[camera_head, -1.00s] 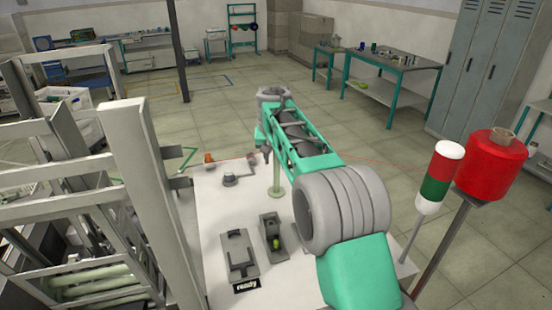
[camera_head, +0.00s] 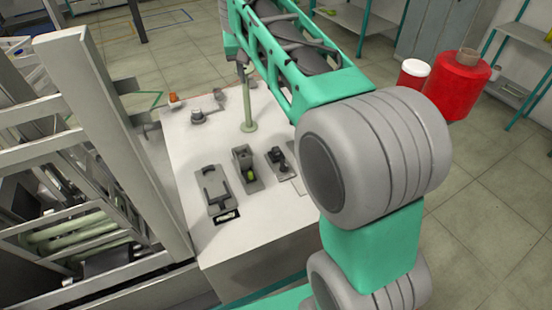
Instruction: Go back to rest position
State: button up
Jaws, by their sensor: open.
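My teal and grey arm fills the upper middle and right of the head view, raised over the white bench (camera_head: 178,150). My gripper (camera_head: 242,72) shows only as a small grey part below the far end of the arm, above the upright pale green post (camera_head: 248,115). It is open, and I see nothing held in it. The arm hides the right part of the bench.
A metal frame (camera_head: 110,110) stands close on the left.

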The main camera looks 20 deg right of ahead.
jog(key=s+d+f, duration=0.1)
jog(key=s+f, duration=0.2)
jog(key=s, duration=0.8)
jog(key=s+f+b, duration=0.1)
jog(key=s+f, duration=0.3)
jog(key=f, duration=0.1)
jog(key=s+a+f+n+b, duration=0.1)
jog(key=s+f+b, duration=0.1)
jog(key=s+f, duration=0.2)
jog(key=s+a+f+n+y+b, duration=0.1)
jog(key=s+f, duration=0.4)
jog(key=f, duration=0.2)
jog(key=shift+f+b, duration=0.15)
jog(key=shift+b, duration=0.25)
jog(key=shift+d+r+p, duration=0.1)
jog(key=shift+r+p, duration=0.25)
jog(key=shift+r, duration=0.05)
